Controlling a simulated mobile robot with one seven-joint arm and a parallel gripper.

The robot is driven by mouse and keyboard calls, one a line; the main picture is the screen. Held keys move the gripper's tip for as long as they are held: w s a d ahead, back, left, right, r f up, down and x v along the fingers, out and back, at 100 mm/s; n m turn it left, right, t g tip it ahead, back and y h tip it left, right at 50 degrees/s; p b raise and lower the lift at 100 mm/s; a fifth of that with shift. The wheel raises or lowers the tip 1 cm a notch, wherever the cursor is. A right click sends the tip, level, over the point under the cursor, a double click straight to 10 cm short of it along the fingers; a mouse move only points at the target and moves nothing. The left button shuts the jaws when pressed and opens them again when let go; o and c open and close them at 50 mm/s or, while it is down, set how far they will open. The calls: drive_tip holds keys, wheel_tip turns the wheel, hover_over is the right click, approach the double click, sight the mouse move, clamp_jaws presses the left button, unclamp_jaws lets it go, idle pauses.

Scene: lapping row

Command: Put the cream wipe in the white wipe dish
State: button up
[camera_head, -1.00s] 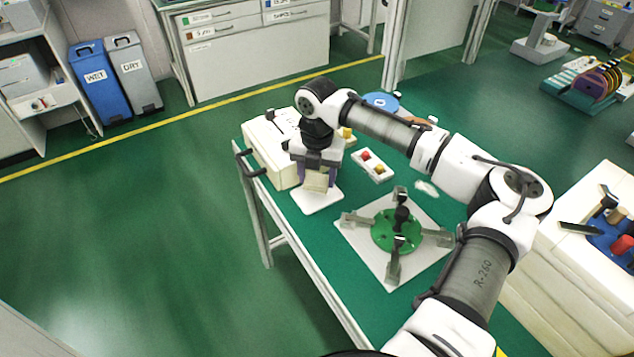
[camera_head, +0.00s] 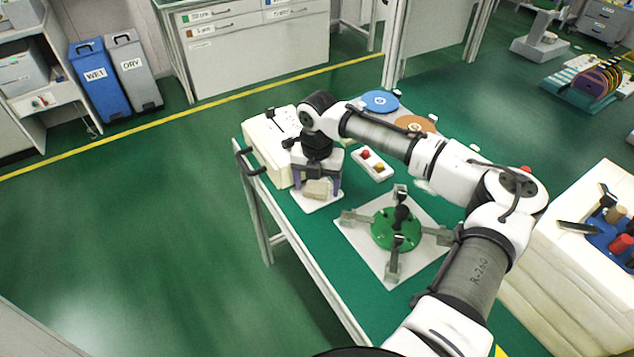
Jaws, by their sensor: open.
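The cream wipe (camera_head: 316,190) lies on the white wipe dish (camera_head: 310,207) near the left edge of the green bench. My gripper (camera_head: 318,185) is open just above the wipe, its two purple fingers apart on either side of it. From this view I cannot tell whether a finger still touches the wipe. The back of the dish is hidden behind the wipe and my gripper.
A white plate with a green disc fixture (camera_head: 381,228) and grey clamps stands right of the dish. A small white tray (camera_head: 377,172) holds a red and a yellow piece. A cream box (camera_head: 262,146) is behind the dish. Blue (camera_head: 381,101) and orange discs lie farther back.

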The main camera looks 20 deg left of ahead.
sight(317, 187)
wheel_tip(317, 187, up, 12)
drive_tip(key=b, duration=0.1)
drive_tip(key=shift+r+b, duration=0.15)
drive_tip(key=shift+b, duration=0.25)
